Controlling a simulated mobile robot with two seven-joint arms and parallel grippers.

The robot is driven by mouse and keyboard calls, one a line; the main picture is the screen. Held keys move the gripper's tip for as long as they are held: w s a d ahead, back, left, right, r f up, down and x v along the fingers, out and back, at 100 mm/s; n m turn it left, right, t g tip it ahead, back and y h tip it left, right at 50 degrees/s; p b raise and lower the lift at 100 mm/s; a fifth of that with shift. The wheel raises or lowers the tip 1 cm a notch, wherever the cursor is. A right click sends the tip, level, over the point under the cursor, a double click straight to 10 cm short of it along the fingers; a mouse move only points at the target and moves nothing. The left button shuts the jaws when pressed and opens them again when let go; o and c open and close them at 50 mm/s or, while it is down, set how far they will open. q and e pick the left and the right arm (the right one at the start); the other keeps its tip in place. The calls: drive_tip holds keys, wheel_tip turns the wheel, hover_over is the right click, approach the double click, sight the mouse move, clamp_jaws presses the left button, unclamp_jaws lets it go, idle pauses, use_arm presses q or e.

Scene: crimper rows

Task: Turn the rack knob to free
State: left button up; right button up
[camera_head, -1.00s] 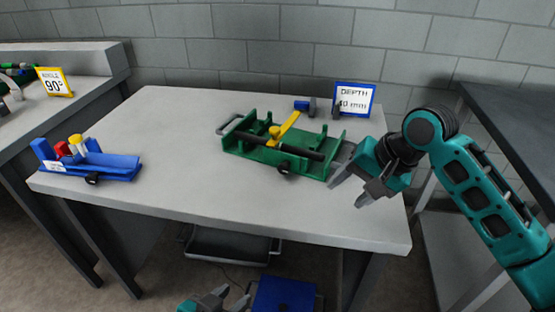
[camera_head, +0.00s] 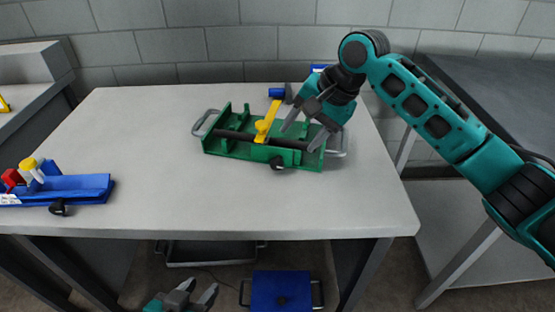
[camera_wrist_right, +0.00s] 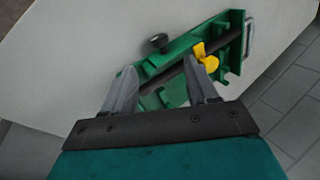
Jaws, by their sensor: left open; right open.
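The green rack (camera_head: 235,147) stands on the light table with a dark bar lying along it and a yellow lever (camera_head: 268,118) across it. A black knob (camera_head: 277,163) sticks out of its front side; the wrist view also shows this knob (camera_wrist_right: 157,43) beyond my fingertips, apart from them. The knob's setting is too small to read. My right gripper (camera_head: 301,138) is open and empty above the right part of the green rack, hiding some of it. My left gripper (camera_head: 198,293) is open, low at the bottom edge, below the table's front edge.
A blue rack (camera_head: 85,187) with red, white and yellow pieces and its own black knob (camera_head: 57,208) stands at the table's left. A blue-framed sign is mostly hidden behind my right arm. A blue box (camera_head: 282,288) lies below the table. The table's front middle is clear.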

sight(280, 161)
drive_tip(key=b+x, duration=0.2)
drive_tip(key=x, duration=0.8)
drive_tip(key=shift+a+f, duration=0.15)
drive_tip(key=shift+f, duration=0.1)
